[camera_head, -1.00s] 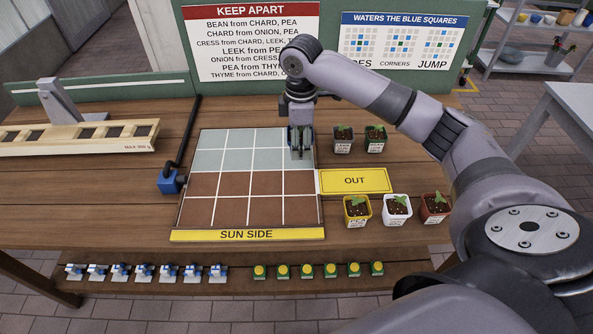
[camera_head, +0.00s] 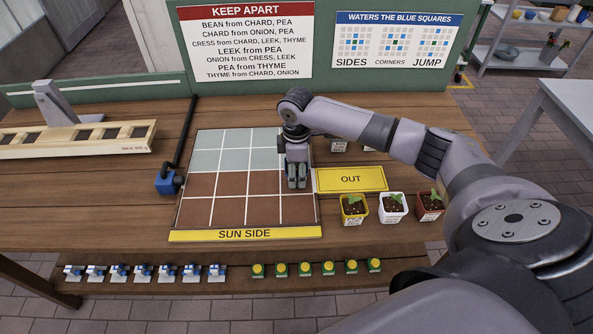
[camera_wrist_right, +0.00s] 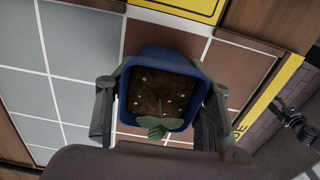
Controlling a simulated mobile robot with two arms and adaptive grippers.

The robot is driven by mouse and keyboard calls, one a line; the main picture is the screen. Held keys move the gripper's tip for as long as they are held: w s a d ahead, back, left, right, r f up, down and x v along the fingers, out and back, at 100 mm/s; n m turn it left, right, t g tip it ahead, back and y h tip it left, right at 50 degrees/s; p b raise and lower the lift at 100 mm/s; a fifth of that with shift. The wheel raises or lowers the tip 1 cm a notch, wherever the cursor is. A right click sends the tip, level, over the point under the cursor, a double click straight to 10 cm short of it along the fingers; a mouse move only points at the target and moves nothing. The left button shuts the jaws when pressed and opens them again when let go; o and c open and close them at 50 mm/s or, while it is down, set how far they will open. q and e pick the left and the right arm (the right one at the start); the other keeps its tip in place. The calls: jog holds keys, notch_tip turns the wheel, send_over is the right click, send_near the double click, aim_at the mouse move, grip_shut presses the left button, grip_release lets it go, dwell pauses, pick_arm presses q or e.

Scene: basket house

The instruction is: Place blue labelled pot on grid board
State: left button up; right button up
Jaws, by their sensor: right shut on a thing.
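The grid board (camera_head: 230,187) lies on the bench, with grey-blue squares in its far rows and brown squares in its near rows. My right gripper (camera_head: 297,183) is over the right column of brown squares. In the right wrist view it is shut on a blue pot (camera_wrist_right: 161,98) holding dark soil and a small green seedling. The fingers press on two opposite sides of the pot. Squares of the board (camera_wrist_right: 262,65) show below it. I cannot tell whether the pot touches the board. Its label is hidden.
A yellow OUT plate (camera_head: 350,179) lies right of the board. A yellow pot (camera_head: 354,208), a white pot (camera_head: 393,207) and a red pot (camera_head: 430,206) stand in front of it. Blue-and-white pieces (camera_head: 142,272) and yellow-green pieces (camera_head: 305,269) line the front ledge.

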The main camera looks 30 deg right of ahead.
jog(key=o, duration=1.4)
jog(key=shift+c, duration=0.2)
notch_tip(320, 180, up, 12)
jog(key=shift+r+b, duration=0.1)
jog(key=shift+b, duration=0.3)
